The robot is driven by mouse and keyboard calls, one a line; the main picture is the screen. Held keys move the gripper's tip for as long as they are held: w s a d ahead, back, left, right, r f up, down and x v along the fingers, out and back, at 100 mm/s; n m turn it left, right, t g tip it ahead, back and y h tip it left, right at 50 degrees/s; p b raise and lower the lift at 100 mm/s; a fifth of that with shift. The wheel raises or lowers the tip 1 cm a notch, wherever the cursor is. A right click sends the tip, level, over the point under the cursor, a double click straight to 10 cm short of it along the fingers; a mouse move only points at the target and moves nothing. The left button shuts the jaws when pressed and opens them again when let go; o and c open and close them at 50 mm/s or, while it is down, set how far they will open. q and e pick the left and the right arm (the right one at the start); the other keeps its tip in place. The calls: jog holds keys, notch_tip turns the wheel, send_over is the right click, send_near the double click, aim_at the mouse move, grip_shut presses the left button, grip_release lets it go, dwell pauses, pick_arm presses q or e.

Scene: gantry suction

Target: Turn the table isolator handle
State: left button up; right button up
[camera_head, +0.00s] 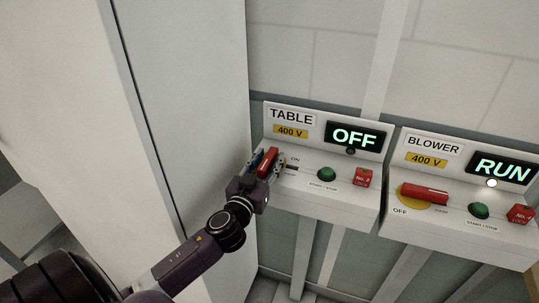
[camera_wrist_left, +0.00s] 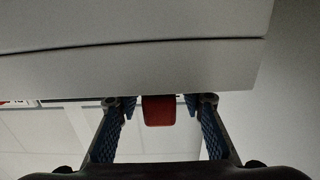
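The TABLE box (camera_head: 320,200) carries a red isolator handle (camera_head: 268,160) at its left end, and its display (camera_head: 355,137) reads OFF. The handle slants up and to the right, with an ON label beside it. My left gripper (camera_head: 267,163) is at the handle, one finger on each side. In the left wrist view the red handle (camera_wrist_left: 158,110) sits between the two blue-padded fingers (camera_wrist_left: 160,125), with a gap on both sides, so the gripper is open around it. The handle's base is hidden by the gripper. My right gripper is not in view.
A green button (camera_head: 326,174) and a red lock block (camera_head: 363,178) sit right of the handle. The BLOWER box (camera_head: 450,235) stands further right, its display (camera_head: 499,169) reading RUN. A tall pale cabinet (camera_head: 185,100) rises close on the left.

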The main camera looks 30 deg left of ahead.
pick_arm(q)
jog(key=shift+w, duration=0.35)
jog(key=shift+a, duration=0.1)
jog(key=shift+c, duration=0.4)
grip_shut()
